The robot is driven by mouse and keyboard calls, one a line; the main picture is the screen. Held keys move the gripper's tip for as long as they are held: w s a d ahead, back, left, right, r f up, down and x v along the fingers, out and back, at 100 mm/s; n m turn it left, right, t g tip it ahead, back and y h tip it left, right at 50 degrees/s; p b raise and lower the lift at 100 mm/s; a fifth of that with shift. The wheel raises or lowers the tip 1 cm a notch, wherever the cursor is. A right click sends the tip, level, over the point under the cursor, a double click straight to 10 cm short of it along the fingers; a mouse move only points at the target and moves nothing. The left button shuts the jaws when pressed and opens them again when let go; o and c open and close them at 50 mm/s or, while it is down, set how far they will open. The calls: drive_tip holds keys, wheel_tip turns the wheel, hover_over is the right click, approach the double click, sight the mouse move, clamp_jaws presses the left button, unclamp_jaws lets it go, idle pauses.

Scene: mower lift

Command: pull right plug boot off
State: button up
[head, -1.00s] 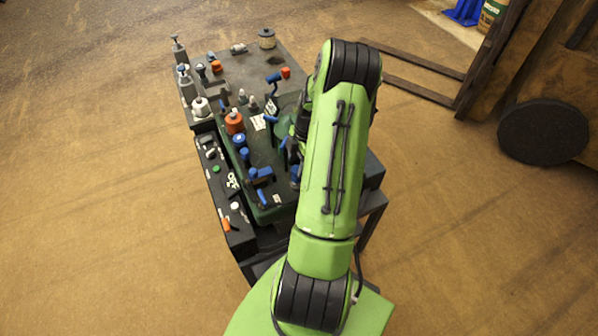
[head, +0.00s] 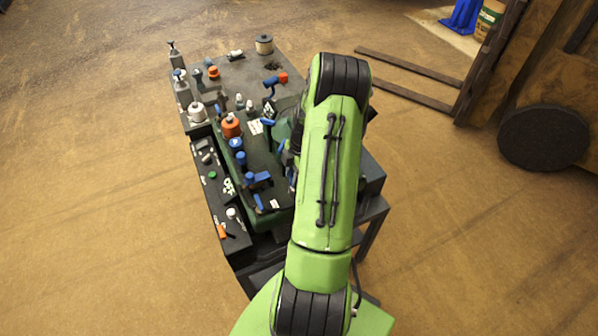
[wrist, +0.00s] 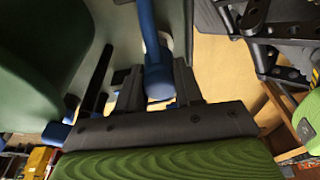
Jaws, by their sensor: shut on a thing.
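In the wrist view my gripper (wrist: 158,88) is shut on a blue boot (wrist: 157,72). Its two dark fingers press on either side of the boot's thick blue end, and a narrower blue part runs up from it. I take this for the right plug boot; whether it is still seated on a plug cannot be told. In the head view my green arm hides the gripper and the boot. The green mower body (head: 268,170) stands on the dark bench, with several blue parts on it and along its left side.
The bench top (head: 232,82) holds an orange-capped part (head: 231,126), a white-topped can (head: 197,112) and other small items. A black tray (head: 212,185) runs along its left side. Forks (head: 410,66) and a black wheel (head: 543,135) stand at right. The floor at left is clear.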

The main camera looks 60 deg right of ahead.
drive_tip(key=shift+s+d+r+p, duration=0.2)
drive_tip(key=shift+d+r+p, duration=0.2)
drive_tip(key=shift+r, duration=0.1)
drive_tip(key=shift+s+d+r+p, duration=0.25)
drive_tip(key=shift+d+r, duration=0.1)
drive_tip(key=shift+r, duration=0.15)
drive_tip(key=shift+s+d+r+p, duration=0.45)
drive_tip(key=shift+d+r, duration=0.25)
drive_tip(key=shift+d, duration=0.15)
drive_tip(key=shift+s+d+r, duration=0.2)
drive_tip(key=shift+s+d, duration=0.1)
drive_tip(key=shift+d, duration=0.15)
drive_tip(key=shift+s+d+r, duration=0.2)
drive_tip(key=shift+s+d, duration=0.05)
drive_tip(key=shift+d, duration=0.2)
drive_tip(key=shift+s+d, duration=0.45)
drive_tip(key=shift+d, duration=0.3)
drive_tip(key=shift+s+d, duration=0.45)
drive_tip(key=shift+d, duration=0.25)
drive_tip(key=shift+s+d+f, duration=0.2)
drive_tip(key=shift+s+d, duration=0.15)
drive_tip(key=shift+d, duration=0.2)
drive_tip(key=shift+s+d+f, duration=0.15)
drive_tip(key=shift+s+d, duration=0.15)
drive_tip(key=shift+d, duration=0.2)
drive_tip(key=o, duration=0.7)
drive_tip(key=shift+r, duration=0.1)
drive_tip(key=shift+w, duration=0.1)
